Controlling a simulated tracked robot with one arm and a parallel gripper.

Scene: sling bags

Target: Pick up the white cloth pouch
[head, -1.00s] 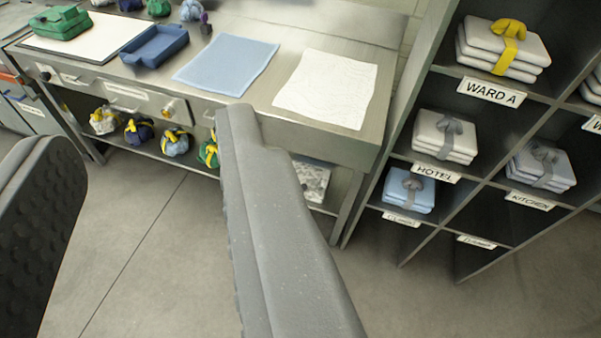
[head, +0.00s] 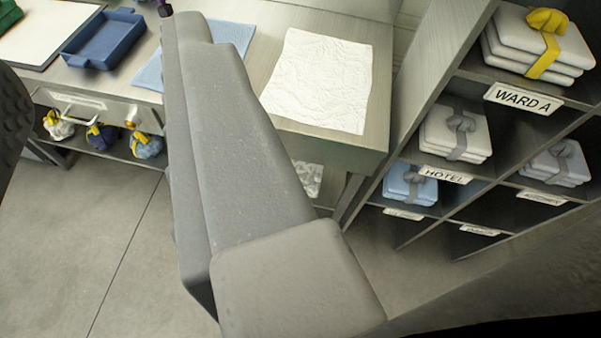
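A small white cloth pouch with a yellow tie (head: 57,124) sits at the left of the low shelf under the steel bench. My gripper (head: 95,55) is open, with no object visible between its fingers. Its large grey right finger crosses the middle of the view, and the dark ribbed left finger shows only at the left edge. The pouch appears in the gap between the fingers, beyond them and apart from them. My right finger hides part of the bench front and low shelf.
A dark blue pouch (head: 101,136) and a light blue pouch (head: 146,146) sit on the low shelf. The bench (head: 268,72) holds a blue tray (head: 102,40), a blue cloth (head: 228,32) and a white cloth (head: 320,82). A cubby rack (head: 432,42) stands right. Floor at lower left is clear.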

